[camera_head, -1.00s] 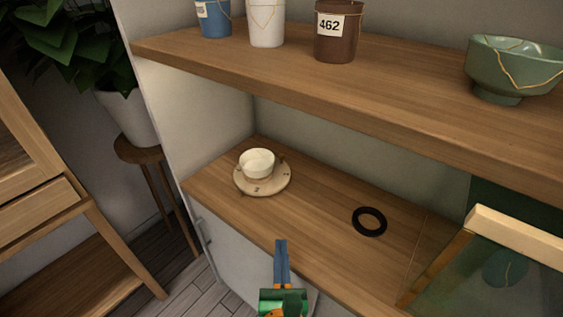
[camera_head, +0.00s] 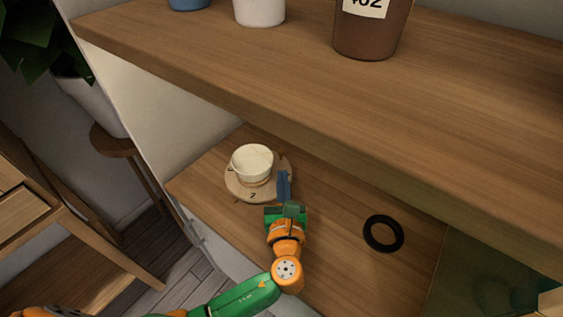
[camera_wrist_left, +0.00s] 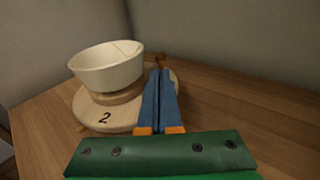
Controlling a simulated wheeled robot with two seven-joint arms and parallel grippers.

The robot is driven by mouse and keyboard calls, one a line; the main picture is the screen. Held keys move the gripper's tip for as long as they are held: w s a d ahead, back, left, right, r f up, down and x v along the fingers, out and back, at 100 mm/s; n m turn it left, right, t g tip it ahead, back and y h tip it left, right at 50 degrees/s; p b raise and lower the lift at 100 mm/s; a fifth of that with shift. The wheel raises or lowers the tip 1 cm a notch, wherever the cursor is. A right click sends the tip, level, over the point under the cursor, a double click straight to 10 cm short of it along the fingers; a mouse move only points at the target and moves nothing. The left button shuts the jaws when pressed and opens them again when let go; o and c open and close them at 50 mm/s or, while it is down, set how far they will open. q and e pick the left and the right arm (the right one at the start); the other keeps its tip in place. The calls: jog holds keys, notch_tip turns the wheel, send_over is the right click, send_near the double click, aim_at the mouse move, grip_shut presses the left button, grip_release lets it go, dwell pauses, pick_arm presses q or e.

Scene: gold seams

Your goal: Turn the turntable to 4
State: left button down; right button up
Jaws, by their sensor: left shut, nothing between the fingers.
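The turntable (camera_head: 238,190) is a round pale wooden disc with dark numerals on the lower shelf board. A cream bowl with a thin seam (camera_head: 252,162) stands on its middle. In the left wrist view the turntable (camera_wrist_left: 84,112) shows a 2 on its near side, and the bowl (camera_wrist_left: 105,68) sits on a small wooden ring. My left gripper (camera_head: 284,172) is shut and empty, its blue fingers at the right edge of the disc, beside the bowl. In the wrist view its fingertips (camera_wrist_left: 160,74) overlap the disc's right rim; I cannot tell whether they touch. My right gripper is out of view.
A black ring (camera_head: 384,246) lies on the board to the right. The upper shelf (camera_head: 300,80) overhangs the back and carries a brown pot (camera_head: 368,34), a white pot (camera_head: 260,10) and a blue one.

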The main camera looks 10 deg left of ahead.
aim_at(280, 166)
pick_arm(q)
jog(key=x, duration=0.5)
jog(key=shift+w, duration=0.35)
jog(key=shift+b, duration=0.3)
jog(key=n+y+b, duration=0.1)
jog(key=w+n+g+y+b, duration=0.1)
jog(key=y, duration=0.1)
jog(key=shift+w+a+f+n, duration=0.15)
jog(key=shift+a+f+n, duration=0.05)
jog(key=shift+a+n, duration=0.15)
jog(key=shift+w+r+g+y, duration=0.1)
jog(key=shift+g+y, duration=0.3)
jog(key=shift+y, duration=0.1)
jog(key=shift+r+n, duration=0.1)
jog(key=shift+n, duration=0.15)
jog(key=shift+a, duration=0.1)
